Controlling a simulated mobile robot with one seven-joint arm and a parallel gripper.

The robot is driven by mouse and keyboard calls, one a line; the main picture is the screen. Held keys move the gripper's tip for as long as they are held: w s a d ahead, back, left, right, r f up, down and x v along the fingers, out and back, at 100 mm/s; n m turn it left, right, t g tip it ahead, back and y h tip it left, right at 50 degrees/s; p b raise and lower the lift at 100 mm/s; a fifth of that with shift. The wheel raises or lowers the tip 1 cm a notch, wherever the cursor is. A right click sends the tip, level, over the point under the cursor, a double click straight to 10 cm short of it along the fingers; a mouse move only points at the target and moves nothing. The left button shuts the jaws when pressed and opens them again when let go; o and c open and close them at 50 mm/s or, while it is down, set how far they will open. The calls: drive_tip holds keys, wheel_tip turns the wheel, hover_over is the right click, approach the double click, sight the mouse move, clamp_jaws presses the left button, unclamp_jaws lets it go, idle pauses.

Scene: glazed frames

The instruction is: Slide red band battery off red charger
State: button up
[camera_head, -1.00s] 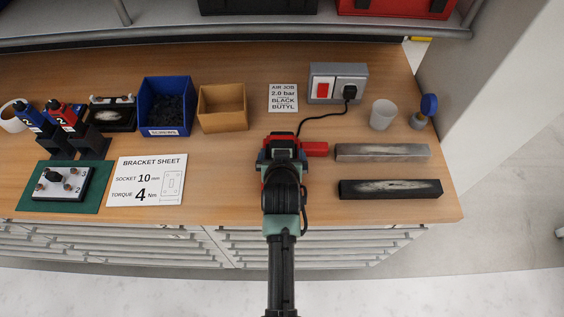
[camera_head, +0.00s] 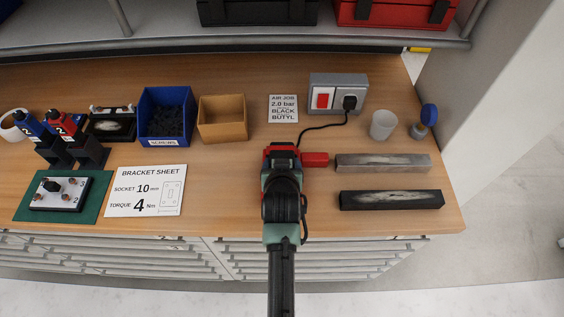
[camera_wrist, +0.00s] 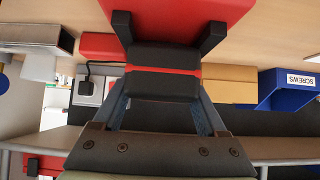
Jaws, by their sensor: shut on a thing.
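The battery (camera_wrist: 163,57) is a black block with a red band across it, in the upper middle of the wrist view. My gripper (camera_wrist: 162,92) is shut on it, with a finger on each side. The red charger (camera_wrist: 185,14) lies beyond the battery and has two dark side arms or rails flanking the battery's far end. I cannot tell whether battery and charger still touch. In the head view the charger (camera_head: 283,148) sits mid-bench, directly beyond my gripper (camera_head: 281,174). My wrist hides most of the battery there.
A red block (camera_head: 314,159) lies close right of the charger. Grey (camera_head: 383,162) and black (camera_head: 392,200) bars lie farther right. A socket box (camera_head: 338,92) with a cable stands behind. A tan bin (camera_head: 222,119) and blue screw bin (camera_head: 165,116) stand back left. Bare wood lies left of my gripper.

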drive_tip(key=shift+r, duration=0.1)
idle(0.3)
drive_tip(key=shift+s+p, duration=1.25)
drive_tip(key=shift+s, duration=0.7)
drive_tip(key=shift+r+p, duration=3.2)
drive_tip(key=shift+r, duration=0.35)
